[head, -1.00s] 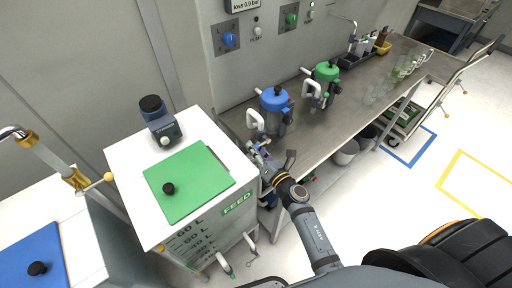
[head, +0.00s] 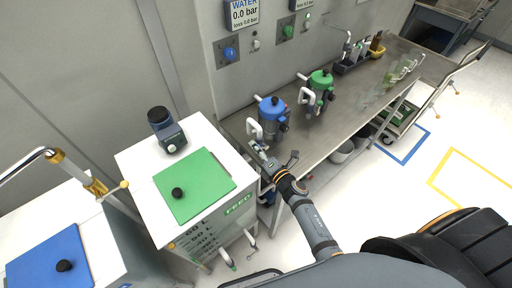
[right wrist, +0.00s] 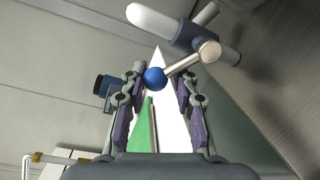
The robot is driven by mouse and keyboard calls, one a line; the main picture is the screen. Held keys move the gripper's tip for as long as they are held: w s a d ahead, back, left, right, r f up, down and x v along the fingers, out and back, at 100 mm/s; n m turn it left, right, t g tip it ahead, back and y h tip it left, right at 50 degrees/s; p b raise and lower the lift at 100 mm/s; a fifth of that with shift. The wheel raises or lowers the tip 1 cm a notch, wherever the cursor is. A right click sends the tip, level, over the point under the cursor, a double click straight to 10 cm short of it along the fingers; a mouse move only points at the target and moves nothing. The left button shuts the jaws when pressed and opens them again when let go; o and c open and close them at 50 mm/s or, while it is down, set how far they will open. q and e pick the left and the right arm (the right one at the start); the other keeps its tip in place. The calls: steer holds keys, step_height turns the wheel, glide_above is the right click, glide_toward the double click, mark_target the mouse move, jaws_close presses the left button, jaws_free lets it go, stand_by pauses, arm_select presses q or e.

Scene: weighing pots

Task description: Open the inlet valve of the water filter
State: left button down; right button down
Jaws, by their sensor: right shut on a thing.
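The water filter (head: 272,114) has a blue cap and stands at the left end of the steel bench, with white pipes at its side. Its inlet valve (right wrist: 178,33) shows in the right wrist view as a blue-grey body with a white pipe end. A metal lever (right wrist: 184,64) comes out of it and ends in a blue ball knob (right wrist: 154,78). My right gripper (head: 262,156) is at the filter's lower left in the head view. Its fingertips (right wrist: 160,78) are shut on the blue knob. My left gripper is not in view.
A green-capped filter (head: 318,90) stands to the right on the bench (head: 345,100). The white FEED tank (head: 140,165) with a green lid (head: 215,178) is close on the left. A WATER display (head: 243,13) on the wall reads 0.0 bar.

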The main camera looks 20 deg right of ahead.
steer(key=shift+w+r, duration=0.1)
steer(key=shift+r, duration=0.05)
steer(key=c, duration=1.4)
jaws_free()
steer(key=o, duration=0.4)
steer(key=shift+d, duration=0.2)
steer(key=shift+f, duration=0.2)
steer(key=shift+s, duration=0.35)
steer(key=v, duration=1.1)
steer(key=shift+s+d+r, duration=0.1)
steer(key=shift+s+r, duration=0.05)
steer(key=shift+s, duration=0.05)
steer(key=shift+c, duration=0.2)
